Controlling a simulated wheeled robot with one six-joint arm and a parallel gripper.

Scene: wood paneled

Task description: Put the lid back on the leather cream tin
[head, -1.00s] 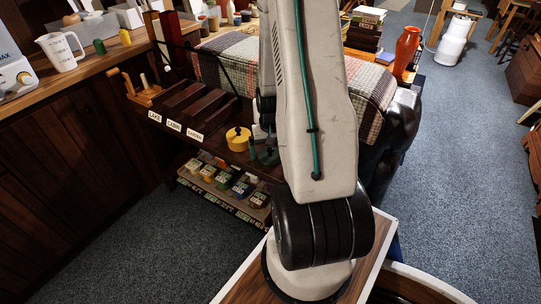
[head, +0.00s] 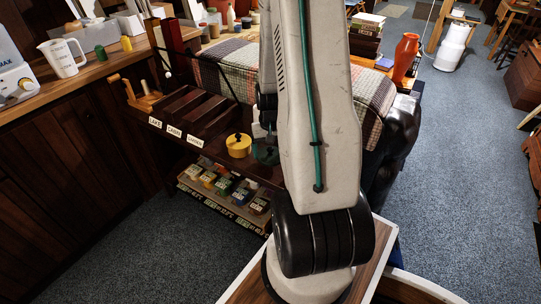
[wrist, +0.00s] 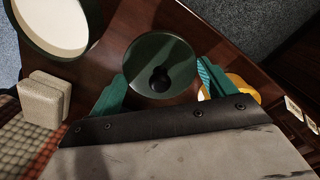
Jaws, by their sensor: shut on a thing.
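In the wrist view a dark green round lid (wrist: 143,55) with a black knob sits between the teal fingers of my gripper (wrist: 162,74), which is shut on it. An open round tin (wrist: 84,48) with a dark green rim and cream-coloured contents is at the upper left, apart from the lid. In the head view my gripper (head: 265,153) is at the dark shelf beside a yellow tin, partly hidden by my arm. I cannot tell from these frames how high the lid is above the shelf.
A yellow tin (head: 238,148) with a black knob stands close to my gripper. A beige block (wrist: 46,98) lies near the open tin, beside a plaid cloth (wrist: 22,140). Labelled slots (head: 195,112) are to the left, and small jars (head: 225,184) stand on a lower shelf.

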